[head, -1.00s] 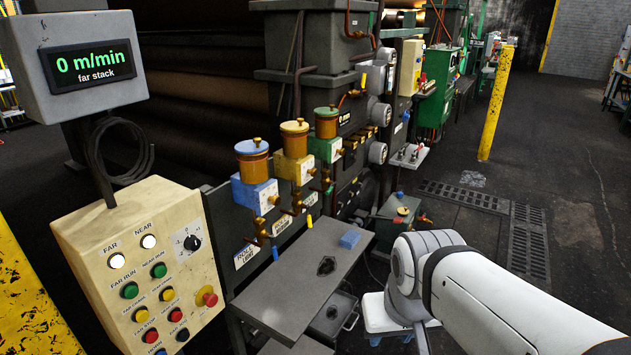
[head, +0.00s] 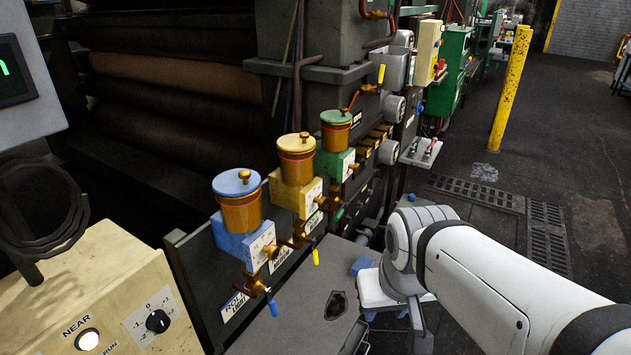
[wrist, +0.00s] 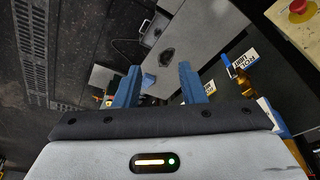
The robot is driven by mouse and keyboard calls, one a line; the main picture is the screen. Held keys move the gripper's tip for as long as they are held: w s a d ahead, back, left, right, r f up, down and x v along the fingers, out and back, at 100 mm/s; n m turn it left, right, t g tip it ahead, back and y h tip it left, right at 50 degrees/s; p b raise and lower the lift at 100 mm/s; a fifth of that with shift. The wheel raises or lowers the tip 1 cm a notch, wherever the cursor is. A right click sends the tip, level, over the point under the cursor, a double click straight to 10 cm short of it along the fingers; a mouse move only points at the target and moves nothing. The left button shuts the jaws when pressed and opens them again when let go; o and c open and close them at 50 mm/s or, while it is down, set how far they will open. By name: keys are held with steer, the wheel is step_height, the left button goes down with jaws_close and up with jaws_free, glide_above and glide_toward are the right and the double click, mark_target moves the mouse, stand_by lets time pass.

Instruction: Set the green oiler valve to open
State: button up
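The green oiler (head: 336,130) is the farthest of three in a row, with an amber jar and green lid on a green block. A brass valve hangs below it. Its small green handle (head: 339,214) is partly hidden, and I cannot tell its setting clearly. The blue oiler (head: 239,205) and yellow oiler (head: 296,165) stand nearer, with blue and yellow handles hanging down. My gripper (wrist: 158,80) is open and empty in the wrist view, its two blue fingers apart above the grey bench.
A cream control panel (head: 105,290) stands at the near left. A yellow post (head: 505,90) and open floor lie at the right.

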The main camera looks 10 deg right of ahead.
steer(key=shift+w+d, duration=0.1)
steer(key=shift+w, duration=0.05)
steer(key=n+t+y+b, duration=0.4)
steer(key=n+t+b, duration=0.9)
steer(key=n+b, duration=0.25)
glide_above(342, 212)
steer(key=d+f+v, duration=0.1)
steer(key=d+v, duration=0.1)
steer(key=v, duration=0.6)
step_height(342, 212, down, 15)
step_height(342, 212, down, 7)
steer(key=w+a+n+t+y+b, duration=0.1)
steer(key=w+a+n+y+b, duration=0.15)
steer(key=n+y, duration=0.45)
steer(key=w+a+r+h, duration=0.1)
steer(key=w+a+r, duration=0.1)
steer(key=w, duration=0.4)
steer(key=shift+w+a, duration=0.25)
steer(key=shift+a, duration=0.45)
steer(key=shift+n, duration=0.25)
steer(key=shift+c, duration=0.5)
